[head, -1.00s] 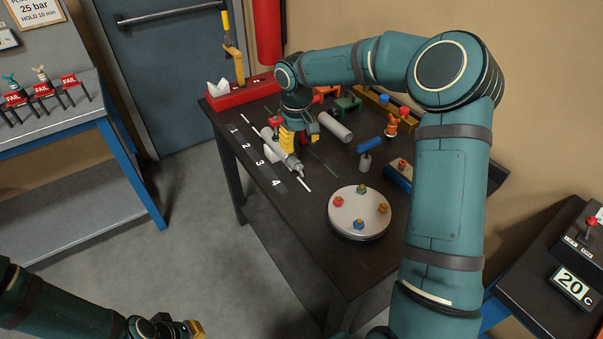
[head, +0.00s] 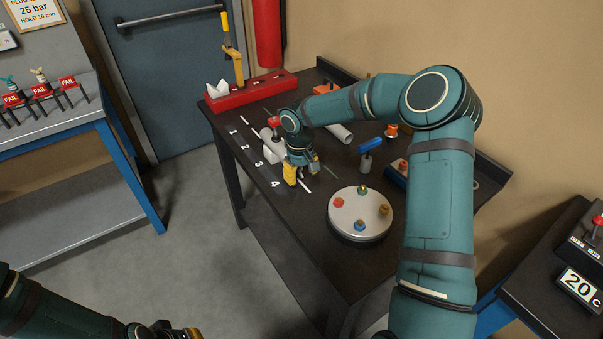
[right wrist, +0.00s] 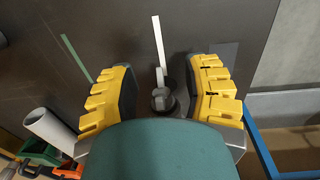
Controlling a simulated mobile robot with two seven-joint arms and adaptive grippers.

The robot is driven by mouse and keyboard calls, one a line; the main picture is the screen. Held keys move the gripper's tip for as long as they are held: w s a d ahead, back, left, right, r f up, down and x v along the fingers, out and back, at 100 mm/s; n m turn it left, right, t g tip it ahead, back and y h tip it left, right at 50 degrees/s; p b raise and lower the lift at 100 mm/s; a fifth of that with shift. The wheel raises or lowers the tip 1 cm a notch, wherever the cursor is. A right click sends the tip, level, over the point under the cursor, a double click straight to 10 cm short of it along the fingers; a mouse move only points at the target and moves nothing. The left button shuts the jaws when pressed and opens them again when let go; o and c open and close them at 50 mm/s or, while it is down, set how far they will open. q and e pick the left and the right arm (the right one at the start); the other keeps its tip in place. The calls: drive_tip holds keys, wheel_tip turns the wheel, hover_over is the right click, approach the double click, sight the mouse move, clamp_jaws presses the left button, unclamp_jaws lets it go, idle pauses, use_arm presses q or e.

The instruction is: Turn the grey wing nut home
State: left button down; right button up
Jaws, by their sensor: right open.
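My right gripper (head: 297,181) is open, low over the table near the number 4. In the right wrist view its yellow fingers (right wrist: 164,92) stand apart on either side of a small dark grey knob-like part (right wrist: 163,101). This may be the grey wing nut, but I cannot tell for sure; no finger visibly touches it. In the head view the gripper hides this spot. A pale grey fitting (head: 268,135) lies just behind the gripper, partly covered by my arm. My left gripper (head: 190,333) is cut off at the bottom edge, its jaw state unclear.
The dark table (head: 290,245) holds a round plate (head: 345,218) with coloured knobs, a red block (head: 250,92), a pale tube (head: 341,133) and a blue-handled tool (head: 368,145). A white strip (right wrist: 158,45) lies beyond my fingers.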

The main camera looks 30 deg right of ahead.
clamp_jaws()
drive_tip(key=shift+w+r+y+p, duration=0.15)
drive_tip(key=shift+y+p, duration=0.15)
drive_tip(key=shift+p, duration=0.15)
drive_tip(key=shift+p, duration=0.3)
drive_tip(key=y+p, duration=0.2)
drive_tip(key=shift+r+y+p, duration=0.1)
drive_tip(key=shift+y+p, duration=0.75)
drive_tip(key=shift+y, duration=0.75)
drive_tip(key=shift+a+y, duration=0.1)
drive_tip(key=shift+y, duration=0.5)
idle(0.4)
unclamp_jaws()
